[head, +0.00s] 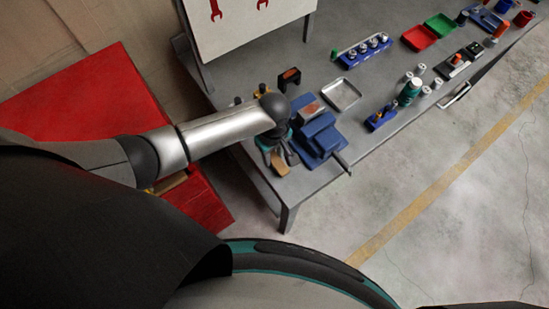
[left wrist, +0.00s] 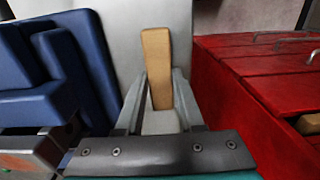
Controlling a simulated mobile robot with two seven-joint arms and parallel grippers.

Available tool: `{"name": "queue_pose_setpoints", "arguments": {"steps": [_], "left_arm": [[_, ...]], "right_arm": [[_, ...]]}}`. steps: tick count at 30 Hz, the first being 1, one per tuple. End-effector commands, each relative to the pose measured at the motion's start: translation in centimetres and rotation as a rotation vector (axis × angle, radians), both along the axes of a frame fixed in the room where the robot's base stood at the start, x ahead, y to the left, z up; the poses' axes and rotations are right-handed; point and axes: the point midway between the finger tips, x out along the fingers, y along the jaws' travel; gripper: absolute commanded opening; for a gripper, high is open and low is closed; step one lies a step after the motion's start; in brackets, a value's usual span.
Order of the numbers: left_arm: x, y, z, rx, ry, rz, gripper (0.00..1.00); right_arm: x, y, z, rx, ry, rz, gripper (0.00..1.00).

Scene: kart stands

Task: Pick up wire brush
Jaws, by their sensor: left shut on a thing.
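The wire brush shows as a tan wooden handle (left wrist: 157,68) between the fingers of my left gripper (left wrist: 159,108) in the left wrist view. The fingers are shut on it, and its far end sticks out past them. Its bristles cannot be made out. In the head view my left gripper (head: 277,152) is over the near-left corner of the grey workbench (head: 364,128), partly hidden by its own wrist. The tan handle (head: 280,165) shows just below it. Whether the brush touches the bench is not clear. My right gripper is not in view.
A blue vise (head: 319,140) stands right beside my left gripper; it also shows in the left wrist view (left wrist: 85,55). A red cabinet (head: 85,95) is to the left. A metal tray (head: 341,94), a blue socket rack (head: 363,50) and green bottle (head: 409,92) stand farther along the bench.

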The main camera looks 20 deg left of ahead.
Motion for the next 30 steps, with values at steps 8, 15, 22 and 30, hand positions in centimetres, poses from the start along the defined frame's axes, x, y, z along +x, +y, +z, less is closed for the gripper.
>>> {"name": "queue_pose_setpoints", "arguments": {"steps": [8, 15, 22, 30], "left_arm": [[0.0, 0.0, 0.1, 0.0, 0.0, 0.0, 0.0], [0.0, 0.0, 1.9, -0.001, -0.001, 0.0, 0.0], [0.1, 0.0, 7.1, -0.003, -0.005, -0.002, 0.0], [0.1, 0.0, 14.8, -0.002, -0.005, -0.001, 0.0]], "right_arm": [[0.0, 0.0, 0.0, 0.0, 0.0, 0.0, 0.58], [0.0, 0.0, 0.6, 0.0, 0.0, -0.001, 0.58], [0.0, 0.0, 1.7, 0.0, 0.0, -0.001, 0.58], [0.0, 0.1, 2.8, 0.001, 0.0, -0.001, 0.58]]}}
